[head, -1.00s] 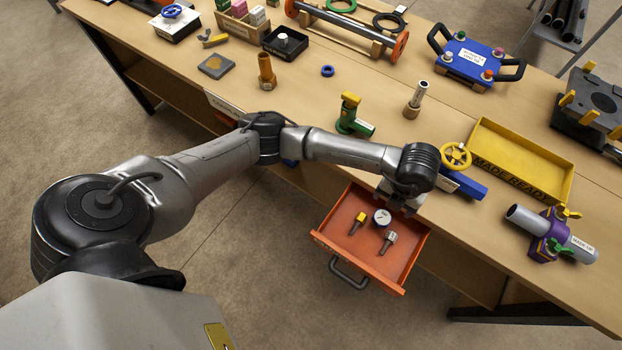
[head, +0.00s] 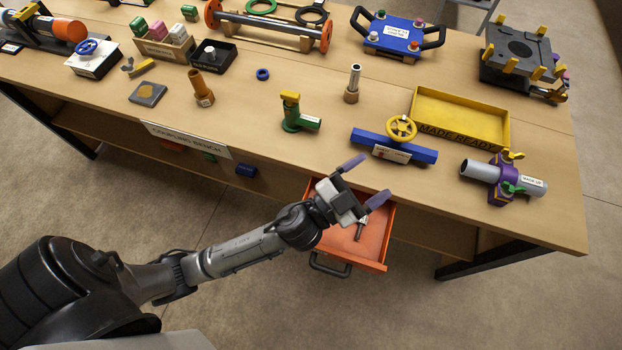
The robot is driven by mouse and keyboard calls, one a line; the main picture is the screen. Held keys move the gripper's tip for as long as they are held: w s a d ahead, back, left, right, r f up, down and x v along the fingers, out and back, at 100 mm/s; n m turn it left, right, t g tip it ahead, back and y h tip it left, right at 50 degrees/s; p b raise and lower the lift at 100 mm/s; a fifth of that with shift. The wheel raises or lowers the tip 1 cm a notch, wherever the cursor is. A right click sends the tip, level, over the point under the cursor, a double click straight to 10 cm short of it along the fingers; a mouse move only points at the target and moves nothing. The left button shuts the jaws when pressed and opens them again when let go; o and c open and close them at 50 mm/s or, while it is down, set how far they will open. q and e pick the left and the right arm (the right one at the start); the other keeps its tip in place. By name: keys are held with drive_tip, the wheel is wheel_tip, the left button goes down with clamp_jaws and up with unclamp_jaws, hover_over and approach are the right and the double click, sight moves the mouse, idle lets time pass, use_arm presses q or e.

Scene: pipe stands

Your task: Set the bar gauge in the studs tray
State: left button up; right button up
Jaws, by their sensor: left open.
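My left gripper (head: 364,182) is open and empty, above the back part of the open orange drawer (head: 376,262). Its two purple-tipped fingers point up and right, toward the bench edge. A small silver-topped fitting (head: 361,228) lies in the drawer just below the gripper. The bar gauge does not show now; the gripper and wrist cover much of the drawer. No label reading studs is legible. A yellow tray (head: 510,128) marked MADE READY looks empty on the bench. A small black tray (head: 228,60) holds a white-topped piece. My right gripper is out of view.
A blue bar with a yellow handwheel (head: 401,128) lies on the bench behind the drawer. A green fitting with a yellow cap (head: 291,112) stands left of it. A pipe in a purple clamp (head: 487,178) lies at the right. The bench front between is clear.

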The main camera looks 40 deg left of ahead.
use_arm(q)
drive_tip(key=s+a+f+n+g+y, duration=0.35)
drive_tip(key=a+f+n+y, duration=0.3)
drive_tip(key=f, duration=0.25)
drive_tip(key=s+a+f+g, duration=0.2)
drive_tip(key=s+f+g, duration=0.4)
drive_tip(key=s, duration=0.3)
drive_tip(key=s+a+f+g, duration=0.2)
drive_tip(key=s+f+g, duration=0.4)
drive_tip(key=s, duration=0.4)
drive_tip(key=shift+s+a+n+g, duration=0.25)
drive_tip(key=shift+n+g, duration=0.1)
drive_tip(key=shift+g, duration=0.3)
